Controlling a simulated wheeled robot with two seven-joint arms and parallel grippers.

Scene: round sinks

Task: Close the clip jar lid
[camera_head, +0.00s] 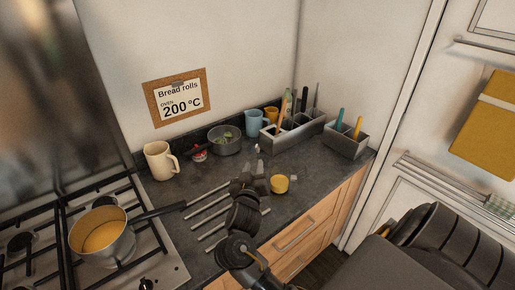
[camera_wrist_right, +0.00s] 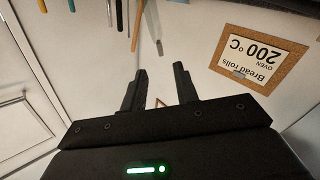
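My right gripper (camera_head: 248,178) is over the counter near the metal bars, seen partly end-on in the head view. In the right wrist view its two dark fingers (camera_wrist_right: 161,88) are apart with nothing between them, facing the pale wall. A small round yellow-topped object (camera_head: 279,184) stands on the counter just right of the gripper, with a small pale piece beside it. It may be the clip jar, but it is too small to tell, and no lid or clip can be made out clearly. My left gripper is not in view.
A cream mug (camera_head: 160,161), a small red-and-white item (camera_head: 199,155), a dark pan (camera_head: 225,140) and a blue mug (camera_head: 257,122) stand behind. Grey utensil holders (camera_head: 346,141) line the back right. A saucepan (camera_head: 102,236) sits on the hob, its handle reaching toward the arm.

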